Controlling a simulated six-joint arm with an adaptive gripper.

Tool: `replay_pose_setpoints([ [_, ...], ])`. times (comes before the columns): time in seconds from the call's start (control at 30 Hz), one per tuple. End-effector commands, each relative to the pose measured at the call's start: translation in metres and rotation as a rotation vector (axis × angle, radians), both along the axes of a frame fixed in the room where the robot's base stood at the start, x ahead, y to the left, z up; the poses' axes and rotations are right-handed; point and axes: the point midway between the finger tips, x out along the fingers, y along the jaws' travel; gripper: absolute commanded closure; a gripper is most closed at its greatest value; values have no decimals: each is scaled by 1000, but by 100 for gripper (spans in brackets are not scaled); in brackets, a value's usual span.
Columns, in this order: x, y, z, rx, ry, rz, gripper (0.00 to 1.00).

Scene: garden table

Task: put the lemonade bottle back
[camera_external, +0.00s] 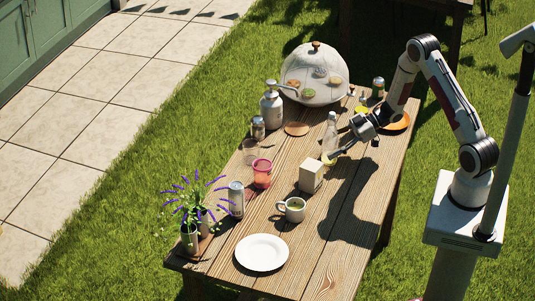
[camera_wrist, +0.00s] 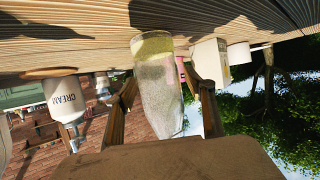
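The clear glass lemonade bottle (camera_external: 331,133) stands upright on the wooden table, right of the middle, with yellow-green at its base. My gripper (camera_external: 338,152) is low beside it, reaching in from the right. In the wrist view, which is upside down, the bottle (camera_wrist: 157,75) shows between the two fingers of my gripper (camera_wrist: 165,95). A gap shows between the bottle and the right finger; the fingers look open. The bottle's upper end is hidden behind the gripper body. A round orange-brown coaster (camera_external: 296,129) lies bare to the left of the bottle.
A beige box (camera_external: 311,176) and a mug (camera_external: 291,209) stand in front of the bottle. A pink glass (camera_external: 262,173), cans, and a cream dispenser (camera_external: 271,105) stand left. A glass dome (camera_external: 315,65) and an orange dish (camera_external: 398,121) are behind. A white plate (camera_external: 262,252) lies in front.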

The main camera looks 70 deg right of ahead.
Motion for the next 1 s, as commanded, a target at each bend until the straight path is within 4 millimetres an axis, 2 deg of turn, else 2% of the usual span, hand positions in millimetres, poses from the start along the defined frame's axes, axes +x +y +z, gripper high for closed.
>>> replay_pose_setpoints([
  [0.27, 0, 0, 3, -1, -1, 0, 46],
  [0.47, -10, -9, 9, -1, -1, -3, 46],
  [1.0, -60, -50, 37, -1, -2, -4, 46],
])
